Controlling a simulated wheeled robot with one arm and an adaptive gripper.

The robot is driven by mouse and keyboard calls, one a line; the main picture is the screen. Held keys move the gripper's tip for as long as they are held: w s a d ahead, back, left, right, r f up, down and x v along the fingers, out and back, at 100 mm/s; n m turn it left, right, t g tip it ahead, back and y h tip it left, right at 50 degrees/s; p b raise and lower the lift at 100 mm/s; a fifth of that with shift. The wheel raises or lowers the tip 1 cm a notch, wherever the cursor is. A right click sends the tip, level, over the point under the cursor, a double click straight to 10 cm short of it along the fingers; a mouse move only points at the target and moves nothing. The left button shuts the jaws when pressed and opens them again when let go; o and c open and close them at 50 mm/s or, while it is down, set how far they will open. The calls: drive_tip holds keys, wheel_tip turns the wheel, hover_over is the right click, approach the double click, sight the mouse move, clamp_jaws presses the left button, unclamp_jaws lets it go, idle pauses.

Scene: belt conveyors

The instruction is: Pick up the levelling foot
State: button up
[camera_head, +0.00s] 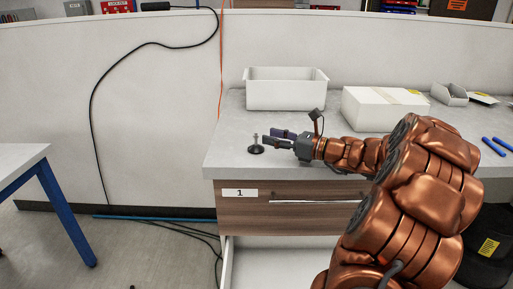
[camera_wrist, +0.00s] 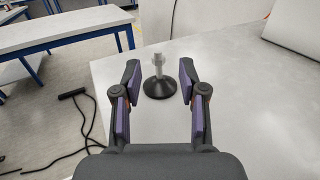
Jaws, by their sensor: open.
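The levelling foot (camera_head: 256,146) stands upright near the left end of the grey bench top, with a black round base and a thin light stem. In the wrist view the levelling foot (camera_wrist: 159,87) is just ahead of the fingertips, centred in the gap between them. My gripper (camera_head: 268,138) is open and empty, low over the bench, just right of the foot in the head view. In the wrist view my gripper (camera_wrist: 160,76) has its two purple-padded fingers apart, one to each side of the foot. I cannot tell whether either finger touches it.
A white open bin (camera_head: 287,95) stands behind the foot, against the partition. A white box (camera_head: 385,108) is to its right. The bench's left edge (camera_head: 217,148) is close to the foot. A drawer (camera_head: 285,262) below is open. Blue pens lie at the far right.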

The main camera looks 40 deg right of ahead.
sight(255, 134)
drive_tip(key=shift+x, duration=3.05)
drive_tip(key=shift+a+f, duration=0.15)
drive_tip(key=shift+f, duration=0.05)
clamp_jaws()
